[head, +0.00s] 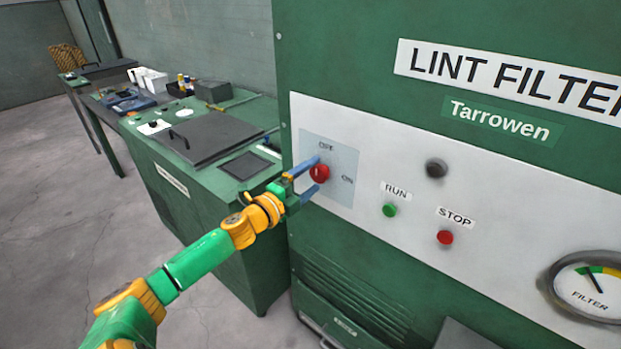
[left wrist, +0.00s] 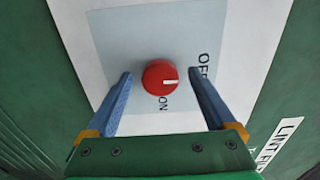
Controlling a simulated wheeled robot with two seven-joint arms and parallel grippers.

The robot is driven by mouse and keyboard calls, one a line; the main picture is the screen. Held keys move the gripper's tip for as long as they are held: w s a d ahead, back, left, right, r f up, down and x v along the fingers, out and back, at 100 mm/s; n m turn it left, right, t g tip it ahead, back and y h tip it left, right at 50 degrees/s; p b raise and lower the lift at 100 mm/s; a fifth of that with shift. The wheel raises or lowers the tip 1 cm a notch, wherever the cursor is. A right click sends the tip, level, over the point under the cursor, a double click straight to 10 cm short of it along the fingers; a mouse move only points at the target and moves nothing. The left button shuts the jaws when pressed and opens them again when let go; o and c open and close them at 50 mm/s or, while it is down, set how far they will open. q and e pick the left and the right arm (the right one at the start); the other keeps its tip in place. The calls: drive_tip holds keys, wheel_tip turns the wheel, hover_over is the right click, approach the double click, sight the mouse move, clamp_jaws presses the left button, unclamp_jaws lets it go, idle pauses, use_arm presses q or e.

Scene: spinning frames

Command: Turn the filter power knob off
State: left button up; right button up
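The red filter power knob (head: 320,172) sits on a pale blue plate (head: 343,160) on the machine's white panel. In the head view, OFF is above the knob and ON is to its right. The left wrist view shows the knob (left wrist: 160,78) with its white mark pointing right, roughly to the OFF side, with ON below. My left gripper (head: 314,176) is open at the knob. Its blue fingers stand on either side of the knob, with gaps between in the left wrist view. My right gripper is not in view.
The same panel carries a green RUN button (head: 389,210), a red STOP button (head: 445,237), a dark round knob (head: 436,168) and a filter gauge (head: 590,284). A green workbench (head: 200,185) with a dark lid stands left of the machine. Open floor lies at the left.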

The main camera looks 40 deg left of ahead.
use_arm(q)
drive_tip(key=shift+s, duration=0.1)
drive_tip(key=shift+s+f, duration=0.2)
drive_tip(key=shift+s, duration=0.15)
drive_tip(key=s+b, duration=0.1)
drive_tip(key=s, duration=0.5)
drive_tip(key=shift+a+r, duration=0.2)
drive_tip(key=shift+a, duration=0.05)
drive_tip(key=shift+s, duration=0.1)
